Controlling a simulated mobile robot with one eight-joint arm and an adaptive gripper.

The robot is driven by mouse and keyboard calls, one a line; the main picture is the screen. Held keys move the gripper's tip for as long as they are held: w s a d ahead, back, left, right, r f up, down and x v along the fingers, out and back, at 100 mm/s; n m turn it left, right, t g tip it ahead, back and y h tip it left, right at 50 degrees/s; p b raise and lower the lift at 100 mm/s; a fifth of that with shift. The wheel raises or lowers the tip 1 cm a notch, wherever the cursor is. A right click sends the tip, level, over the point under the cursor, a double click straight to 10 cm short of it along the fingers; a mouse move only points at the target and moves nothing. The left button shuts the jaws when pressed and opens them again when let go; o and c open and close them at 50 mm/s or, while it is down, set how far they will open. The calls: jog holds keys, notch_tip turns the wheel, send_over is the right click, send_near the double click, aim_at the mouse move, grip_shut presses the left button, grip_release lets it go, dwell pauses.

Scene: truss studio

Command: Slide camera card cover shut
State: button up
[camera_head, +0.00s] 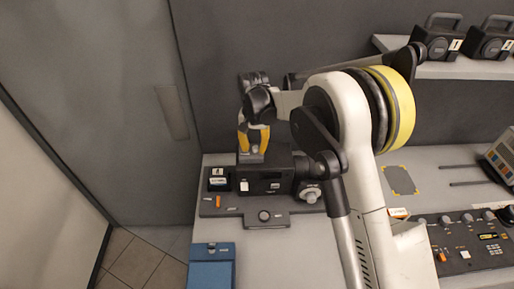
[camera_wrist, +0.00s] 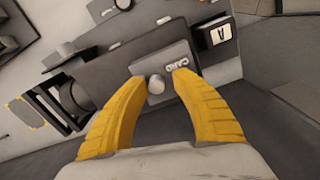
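The camera (camera_head: 268,181) is a dark box on the grey bench, with its lens side hidden in part by my arm. In the wrist view, a grey cover plate (camera_wrist: 170,55) marked "CARD" carries a small round pale knob (camera_wrist: 157,84). My gripper (camera_head: 253,141) hangs over the top rear of the camera. In the wrist view, its yellow fingers (camera_wrist: 159,77) are apart, with the knob seen between their tips. I cannot tell whether the fingers touch the knob. How far the cover stands open cannot be told.
The camera sits on a dark base with a front plate and knob (camera_head: 264,215). A blue box (camera_head: 211,268) stands at front left. A control panel (camera_head: 470,240) lies at right. A shelf (camera_head: 450,68) with numbered units is at back right. Grey wall stands behind.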

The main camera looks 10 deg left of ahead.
aim_at(254, 147)
jog(key=shift+o, duration=0.3)
notch_tip(254, 147, up, 12)
dwell(0.4)
dwell(0.4)
